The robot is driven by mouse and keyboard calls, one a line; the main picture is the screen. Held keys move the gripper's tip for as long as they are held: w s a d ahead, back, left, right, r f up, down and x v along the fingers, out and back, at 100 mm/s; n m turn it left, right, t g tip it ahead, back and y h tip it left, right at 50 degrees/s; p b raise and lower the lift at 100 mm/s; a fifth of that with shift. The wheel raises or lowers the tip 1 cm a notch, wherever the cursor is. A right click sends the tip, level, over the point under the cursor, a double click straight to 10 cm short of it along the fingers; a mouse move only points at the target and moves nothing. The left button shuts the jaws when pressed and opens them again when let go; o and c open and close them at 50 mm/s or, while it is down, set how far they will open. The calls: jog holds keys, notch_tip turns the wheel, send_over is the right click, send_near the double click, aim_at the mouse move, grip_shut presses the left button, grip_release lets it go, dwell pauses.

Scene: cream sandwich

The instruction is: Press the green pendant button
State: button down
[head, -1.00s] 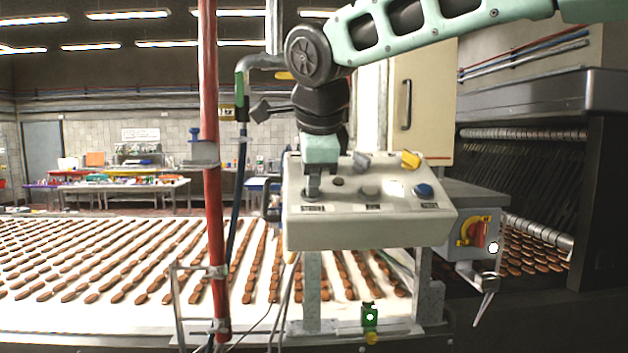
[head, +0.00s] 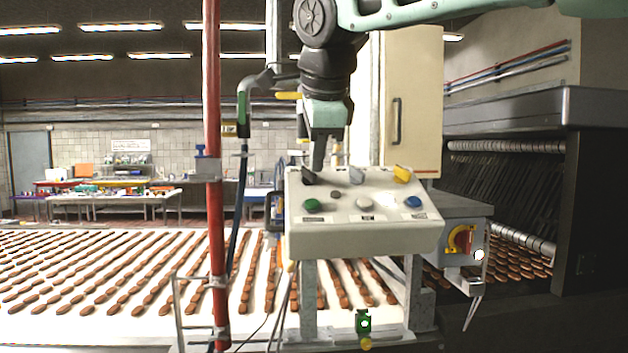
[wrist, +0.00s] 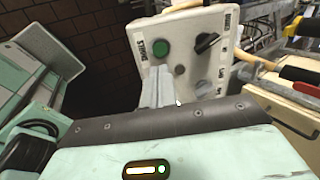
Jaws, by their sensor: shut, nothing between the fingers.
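The pendant is a cream box with a sloped panel (head: 385,235). Its round green button (head: 312,205) is at the panel's left front, fully uncovered in the head view. In the wrist view the green button (wrist: 161,47) shows just beyond the fingers, beside upright lettering. My gripper (head: 319,168) points down with its fingers together and empty. In the head view its tips overlap the panel's back edge, above the green button in the picture and apart from it. In the wrist view the shut fingers (wrist: 157,75) reach up below the button.
The panel also carries a white button (head: 364,203), a blue button (head: 412,202), a black knob (head: 308,178), a grey knob (head: 356,176) and a yellow knob (head: 402,174). A red pole (head: 212,120) stands left. A conveyor of brown biscuits (head: 110,275) runs behind.

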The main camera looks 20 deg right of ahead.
jog(key=shift+b+v, duration=0.45)
jog(key=shift+v, duration=2.3)
jog(key=s+a+f+n+g+y+b, duration=0.1)
jog(key=s+a+f+n, duration=0.2)
jog(key=f, duration=0.5)
jog(key=s+a+f+n+g+b, duration=0.1)
jog(key=a+f+n, duration=0.2)
jog(key=f+n, duration=0.35)
jog(key=s+a+f+n+g+y+b, duration=0.1)
jog(key=s+a+f+n+b, duration=0.2)
jog(key=f, duration=0.5)
jog(key=s+f+n+g+b, duration=0.1)
jog(key=s+f+n, duration=0.7)
jog(key=f, duration=0.4)
jog(key=s+f+n+g+b, duration=0.1)
jog(key=s+f+n+g, duration=0.1)
jog(key=s+f+n, duration=0.6)
notch_tip(320, 180, down, 4)
jog(key=shift+s+d+r, duration=0.1)
jog(key=shift+s+d, duration=0.15)
jog(key=shift+s, duration=0.05)
